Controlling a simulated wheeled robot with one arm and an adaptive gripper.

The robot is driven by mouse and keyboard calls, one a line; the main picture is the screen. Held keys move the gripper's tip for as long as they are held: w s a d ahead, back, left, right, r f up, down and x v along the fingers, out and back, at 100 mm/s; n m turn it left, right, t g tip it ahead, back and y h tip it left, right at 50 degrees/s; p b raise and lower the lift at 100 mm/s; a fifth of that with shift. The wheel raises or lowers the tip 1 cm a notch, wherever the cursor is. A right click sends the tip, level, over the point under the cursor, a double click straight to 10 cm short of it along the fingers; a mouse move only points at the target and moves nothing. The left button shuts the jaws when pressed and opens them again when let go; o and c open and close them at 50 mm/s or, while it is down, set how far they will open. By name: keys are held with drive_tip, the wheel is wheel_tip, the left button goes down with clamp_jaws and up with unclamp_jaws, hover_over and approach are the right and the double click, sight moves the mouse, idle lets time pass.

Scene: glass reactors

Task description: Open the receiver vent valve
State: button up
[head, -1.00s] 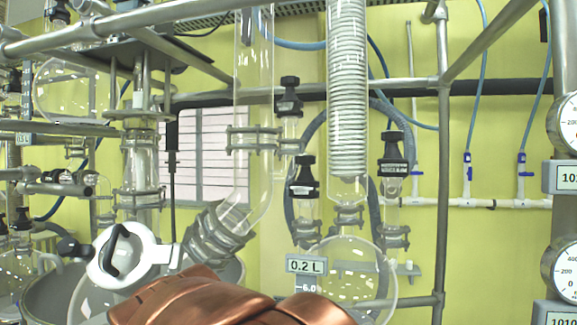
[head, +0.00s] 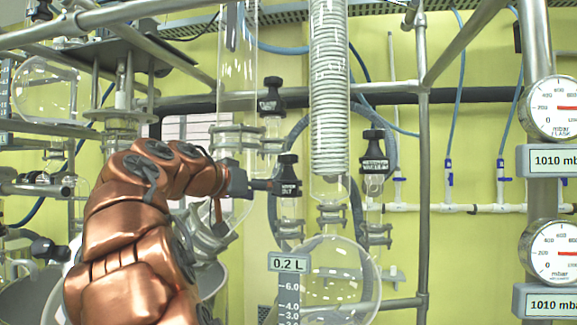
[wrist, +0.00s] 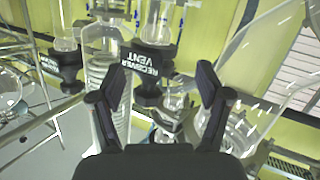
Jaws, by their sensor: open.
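The receiver vent valve has a black knob with a white "RECEIVER VENT" label, and its knob (wrist: 153,57) shows in the wrist view just beyond my fingertips. In the head view its black knob (head: 288,178) sits on a glass neck above the 0.2 L flask. My gripper (wrist: 163,84) is open, with one dark finger on each side of the view and nothing held between them. In the head view my gripper (head: 262,185) points right at the knob, very close to its left side. I cannot tell whether they touch. The fingers are small and partly merged there.
Another black-knobbed valve (head: 374,158) stands to the right, and one more (head: 271,97) above left. The coiled condenser (head: 329,90) rises between them. The round flask (head: 338,278) hangs below. Metal rails and a post (head: 423,190) frame the glassware.

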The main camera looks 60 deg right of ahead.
sight(281, 160)
drive_tip(key=r+m, duration=0.1)
drive_tip(key=r, duration=0.1)
drive_tip(key=d+r+m+g+h, duration=0.1)
drive_tip(key=r, duration=0.1)
drive_tip(key=r+m+h, duration=0.1)
drive_tip(key=r, duration=0.2)
drive_tip(key=shift+s+d, duration=0.15)
drive_tip(key=shift+d, duration=0.2)
drive_tip(key=d, duration=0.2)
drive_tip(key=d+p, duration=0.1)
drive_tip(key=d, duration=0.2)
drive_tip(key=s+d, duration=0.1)
drive_tip(key=d, duration=0.1)
drive_tip(key=shift+d, duration=0.3)
drive_tip(key=shift+a, duration=0.1)
drive_tip(key=c, duration=1.2)
